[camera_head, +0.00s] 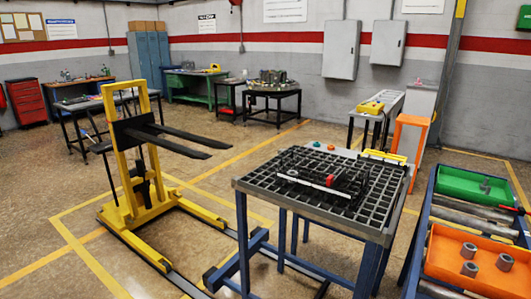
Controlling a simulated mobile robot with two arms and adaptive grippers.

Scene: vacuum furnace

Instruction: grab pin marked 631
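An orange tray (441,254) at the lower right holds grey metal cylindrical pieces, which may be pins: one at the back (468,250), one in front of it (470,269) and one to the right (504,262). A green tray (456,183) behind it holds another grey piece (485,186). No marking such as 631 is readable on any of them. Neither of my grippers is in the head view.
A blue-legged table with a dark grid top (260,184) stands left of the trays. A yellow forklift-like stacker (148,198) with dark forks stands at left. Workbenches (190,84) and grey wall cabinets (341,50) are behind. Open floor (40,180) lies at far left.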

